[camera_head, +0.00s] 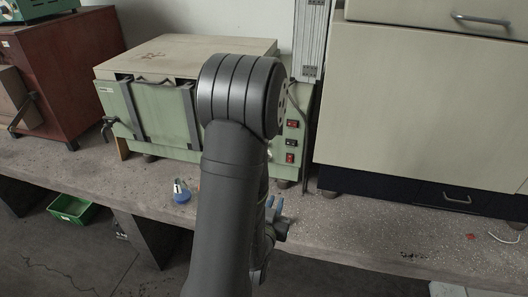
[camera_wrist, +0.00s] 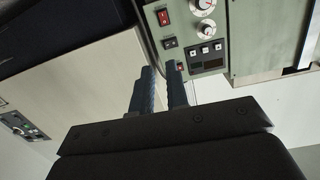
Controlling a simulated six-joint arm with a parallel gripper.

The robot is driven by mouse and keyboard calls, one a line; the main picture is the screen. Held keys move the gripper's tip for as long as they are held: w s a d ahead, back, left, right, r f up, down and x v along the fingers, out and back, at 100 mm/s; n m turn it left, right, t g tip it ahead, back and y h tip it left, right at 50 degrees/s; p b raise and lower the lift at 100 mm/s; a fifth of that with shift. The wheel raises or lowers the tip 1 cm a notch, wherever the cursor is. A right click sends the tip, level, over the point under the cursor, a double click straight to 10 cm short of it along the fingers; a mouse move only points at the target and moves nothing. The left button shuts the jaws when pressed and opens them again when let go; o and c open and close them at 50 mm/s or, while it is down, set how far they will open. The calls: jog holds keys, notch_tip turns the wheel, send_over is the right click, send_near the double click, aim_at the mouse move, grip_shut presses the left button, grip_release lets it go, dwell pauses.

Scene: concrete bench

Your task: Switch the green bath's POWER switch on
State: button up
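The green bath (camera_head: 170,116) stands on the bench with a pale lid. Its front panel carries two red switches, one (camera_head: 293,124) above and one (camera_head: 290,158) below a dark switch (camera_head: 291,142). The wrist view is upside down and shows the same red (camera_wrist: 163,17), dark (camera_wrist: 170,43) and red (camera_wrist: 182,66) switches. Labels are too small to read, so I cannot tell which is POWER. My gripper (camera_head: 275,203) is low in front of the panel, its blue fingers slightly apart and empty. In the wrist view its fingertips (camera_wrist: 162,67) appear beside the uppermost red switch; contact is unclear.
Two knobs (camera_wrist: 203,30) and small buttons sit beside the switches. My arm hides part of the bath. A cream cabinet (camera_head: 420,110) stands right, a red-brown box (camera_head: 65,75) left. A blue-based item (camera_head: 182,193) lies on the bench (camera_head: 350,217); the front right is mostly clear.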

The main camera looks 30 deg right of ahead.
jog(key=w+d+m+g+h, duration=0.1)
jog(key=w+d+m, duration=0.1)
jog(key=w+d+m+h, duration=0.1)
jog(key=m, duration=0.2)
jog(key=shift+w+d+r+g+h, duration=0.2)
jog(key=shift+w+d+g+h, duration=0.15)
jog(key=shift+g+h, duration=0.05)
grip_shut()
jog(key=w+a+f+m+g+h, duration=0.2)
jog(key=w+m+g, duration=0.7)
jog(key=m, duration=1.1)
jog(key=shift+w+a+f+g, duration=0.3)
jog(key=shift+w+f, duration=0.25)
jog(key=shift+w, duration=0.25)
jog(key=shift+d, duration=0.1)
send_near(290, 158)
jog(key=s+d+f, duration=0.2)
jog(key=s+d, duration=0.2)
jog(key=shift+w+d, duration=0.6)
jog(key=shift+w, duration=0.2)
jog(key=shift+w+d, duration=0.6)
jog(key=shift+w, duration=0.2)
